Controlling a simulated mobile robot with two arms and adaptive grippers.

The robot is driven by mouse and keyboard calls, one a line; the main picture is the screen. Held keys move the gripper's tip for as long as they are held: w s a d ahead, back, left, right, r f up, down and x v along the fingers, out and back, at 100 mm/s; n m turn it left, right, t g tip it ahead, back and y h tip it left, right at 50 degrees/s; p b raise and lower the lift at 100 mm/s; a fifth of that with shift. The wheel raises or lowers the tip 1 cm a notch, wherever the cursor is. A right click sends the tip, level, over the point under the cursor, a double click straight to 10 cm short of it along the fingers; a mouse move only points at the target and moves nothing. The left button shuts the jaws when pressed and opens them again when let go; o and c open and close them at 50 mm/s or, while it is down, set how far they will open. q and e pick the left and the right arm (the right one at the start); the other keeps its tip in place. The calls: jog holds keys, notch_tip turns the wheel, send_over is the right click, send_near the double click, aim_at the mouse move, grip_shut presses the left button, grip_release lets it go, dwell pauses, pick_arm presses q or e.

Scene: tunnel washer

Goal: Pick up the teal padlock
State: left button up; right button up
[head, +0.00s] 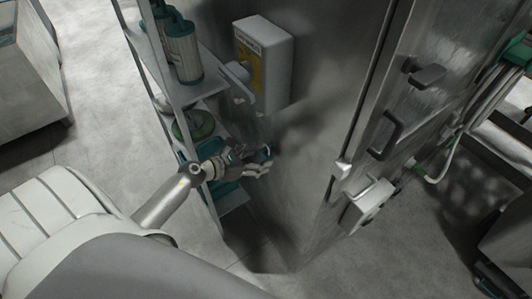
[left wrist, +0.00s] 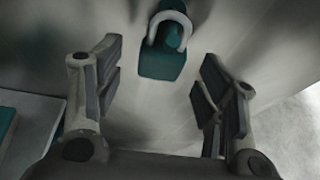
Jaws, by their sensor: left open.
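The teal padlock (left wrist: 162,61) shows in the left wrist view at upper middle, its pale shackle at the top and its body below, against a grey metal surface. My left gripper (left wrist: 160,82) is open, with one finger on each side of the picture and the padlock beyond and between the fingertips, not gripped. In the head view my left gripper (head: 262,164) is close to the metal cabinet's side. A small teal patch at its fingertips there looks like the padlock (head: 266,151), mostly hidden by the fingers. My right gripper is not in view.
A shelf rack (head: 208,88) with grey-and-teal canisters (head: 183,55) stands left of the metal cabinet (head: 310,150). A green round item (head: 194,125) sits on a lower shelf. A yellow-labelled box (head: 264,62) is on the cabinet wall above my gripper.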

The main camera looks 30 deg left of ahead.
pick_arm(q)
jog(key=shift+x, duration=1.35)
jog(key=shift+s, duration=0.1)
jog(key=c, duration=1.1)
jog(key=shift+c, duration=0.2)
jog(key=shift+r, duration=0.15)
jog(key=shift+r, duration=0.5)
jog(key=s+a+b, duration=0.3)
jog(key=s, duration=0.5)
jog(key=s+a+b, duration=0.4)
jog(key=s, duration=0.4)
jog(key=shift+s, duration=0.35)
